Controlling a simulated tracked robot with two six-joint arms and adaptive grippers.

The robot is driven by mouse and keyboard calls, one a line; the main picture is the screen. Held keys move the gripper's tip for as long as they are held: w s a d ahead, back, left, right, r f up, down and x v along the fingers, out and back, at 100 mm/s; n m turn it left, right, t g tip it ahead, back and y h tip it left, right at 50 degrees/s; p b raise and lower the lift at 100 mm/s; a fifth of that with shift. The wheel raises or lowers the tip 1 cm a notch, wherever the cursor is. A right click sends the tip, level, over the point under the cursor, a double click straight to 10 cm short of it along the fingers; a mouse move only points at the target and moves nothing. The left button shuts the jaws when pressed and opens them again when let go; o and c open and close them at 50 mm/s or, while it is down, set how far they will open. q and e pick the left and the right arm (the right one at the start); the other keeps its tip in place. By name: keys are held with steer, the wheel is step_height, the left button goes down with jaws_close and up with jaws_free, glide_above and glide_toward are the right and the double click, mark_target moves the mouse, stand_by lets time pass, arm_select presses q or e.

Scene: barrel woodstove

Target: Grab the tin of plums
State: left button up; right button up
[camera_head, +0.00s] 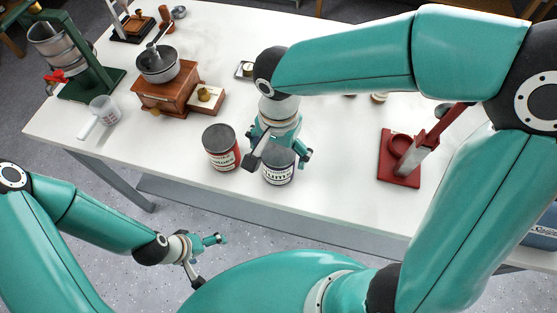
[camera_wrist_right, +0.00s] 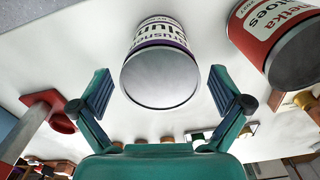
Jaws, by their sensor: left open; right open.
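The tin of plums (camera_head: 279,168) stands upright on the white table, with a pale label with dark print, partly hidden by my right gripper in the head view. In the right wrist view the tin of plums (camera_wrist_right: 160,68) shows its grey lid and purple-edged label, ahead and between the fingers. My right gripper (camera_head: 276,150) is open above the tin; its two fingers (camera_wrist_right: 160,92) are spread on either side of the lid, with visible gaps. My left gripper (camera_head: 208,260) is open and empty, low in front of the table.
A red tin of tomatoes (camera_head: 221,150) stands just left of the plums, also in the wrist view (camera_wrist_right: 275,45). A wooden coffee grinder (camera_head: 165,90) and a measuring cup (camera_head: 103,110) stand further left. A red press-like stand (camera_head: 399,160) stands to the right.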

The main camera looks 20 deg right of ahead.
step_height(320, 180, down, 5)
steer(key=shift+r, duration=0.2)
steer(key=shift+s, duration=0.1)
steer(key=c, duration=1.4)
steer(key=shift+r, duration=0.1)
